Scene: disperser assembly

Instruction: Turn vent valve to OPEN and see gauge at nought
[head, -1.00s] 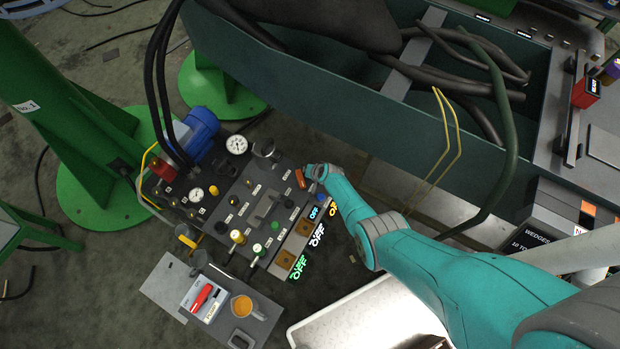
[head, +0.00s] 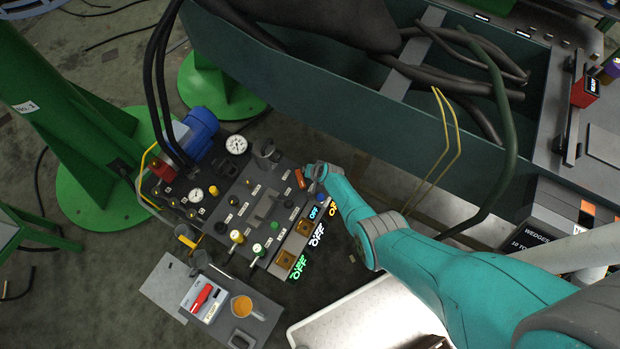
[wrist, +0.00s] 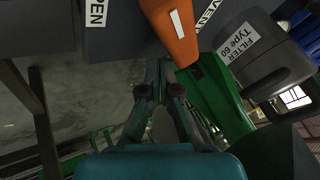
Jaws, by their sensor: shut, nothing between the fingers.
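The orange vent valve handle (head: 300,178) is on the right side of the dark control panel in the head view. In the wrist view the orange handle (wrist: 168,28) hangs large just ahead of my fingertips, between an OPEN label (wrist: 97,12) and a VENT label (wrist: 208,14). My gripper (wrist: 160,92) is shut and empty, close to the handle's lower end; I cannot tell whether it touches. In the head view my gripper (head: 311,170) is at the panel's right edge beside the handle. Two white dials, one larger (head: 236,144) and one smaller (head: 196,194), have needles too small to read.
A dark green trough (head: 330,110) with hoses is behind. A grey Filter box (wrist: 262,50) is right of the handle.

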